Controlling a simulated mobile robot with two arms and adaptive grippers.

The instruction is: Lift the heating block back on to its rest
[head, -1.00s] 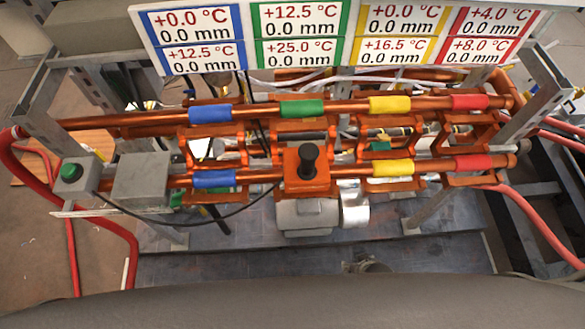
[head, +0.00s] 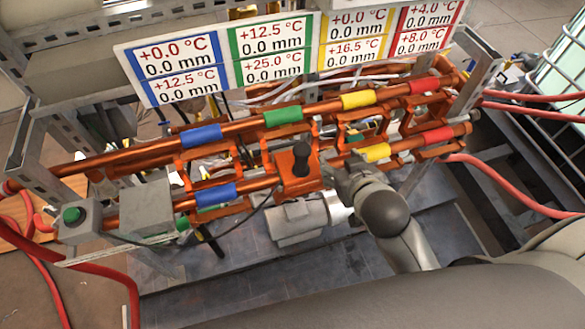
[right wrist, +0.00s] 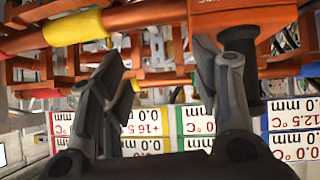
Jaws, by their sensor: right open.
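The heating block appears to be the orange block (head: 297,170) with a black knob (head: 302,158), sitting at the front copper tube (head: 262,183). In the right wrist view the orange block (right wrist: 240,14) is at the top right, and its knob (right wrist: 250,75) is partly hidden behind a finger. My right gripper (head: 343,168) is just right of the block, apart from the knob. In its wrist view the gripper (right wrist: 162,58) is open with nothing held between its fingers. Which part is the block's rest I cannot tell. My left gripper is not in view.
A sign board (head: 290,55) with temperatures stands behind. A grey motor-like cylinder (head: 298,218) lies below the block. A grey box with a green button (head: 72,214) and red hoses (head: 520,190) flank the rig.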

